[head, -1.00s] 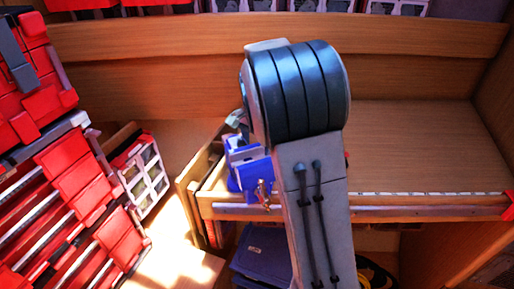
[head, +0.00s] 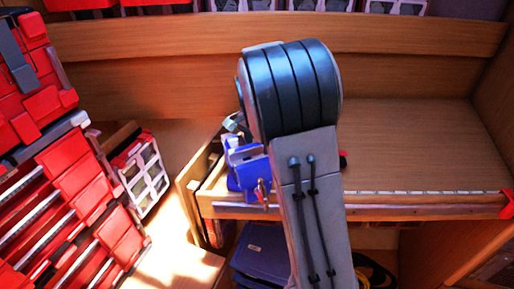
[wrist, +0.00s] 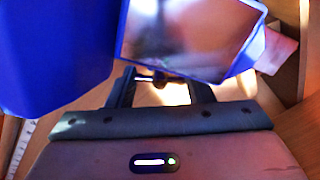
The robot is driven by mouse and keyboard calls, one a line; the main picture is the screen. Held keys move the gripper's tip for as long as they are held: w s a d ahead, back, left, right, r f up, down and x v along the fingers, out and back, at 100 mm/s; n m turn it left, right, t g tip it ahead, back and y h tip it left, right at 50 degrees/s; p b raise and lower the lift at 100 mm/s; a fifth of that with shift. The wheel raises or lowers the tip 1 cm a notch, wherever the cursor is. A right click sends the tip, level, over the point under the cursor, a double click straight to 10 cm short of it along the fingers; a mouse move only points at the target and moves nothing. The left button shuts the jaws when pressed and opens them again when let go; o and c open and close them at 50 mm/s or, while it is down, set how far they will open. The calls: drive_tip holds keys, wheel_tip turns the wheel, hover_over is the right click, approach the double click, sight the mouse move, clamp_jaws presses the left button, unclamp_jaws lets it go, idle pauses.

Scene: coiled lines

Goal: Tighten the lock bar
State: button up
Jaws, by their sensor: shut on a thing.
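A blue vise (head: 246,170) sits at the left front corner of the wooden workbench, left of my arm in the head view. Its blue body (wrist: 60,50) looms close in the wrist view, with a shiny blue-edged face (wrist: 185,35) beside it. My gripper (wrist: 162,88) is under these blue parts, its dark fingers on either side of a small metal bar with a dark knob, the lock bar (wrist: 147,78). It is shut on this bar, though the contact is blurred and partly hidden. In the head view my arm hides the gripper.
The workbench top (head: 420,150) is clear to the right. Red drawer units (head: 75,190) stand at the left, with a red organizer case (head: 145,180) beside them. A dark blue case (head: 260,255) lies below the bench.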

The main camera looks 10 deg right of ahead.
drive_tip(key=shift+w+m, duration=0.1)
drive_tip(key=shift+m, duration=0.6)
drive_tip(key=shift+r, duration=0.1)
drive_tip(key=o, duration=0.8)
drive_tip(key=shift+c, duration=0.2)
wheel_tip(320, 180, up, 14)
drive_tip(key=b, duration=0.1)
drive_tip(key=shift+a, duration=0.1)
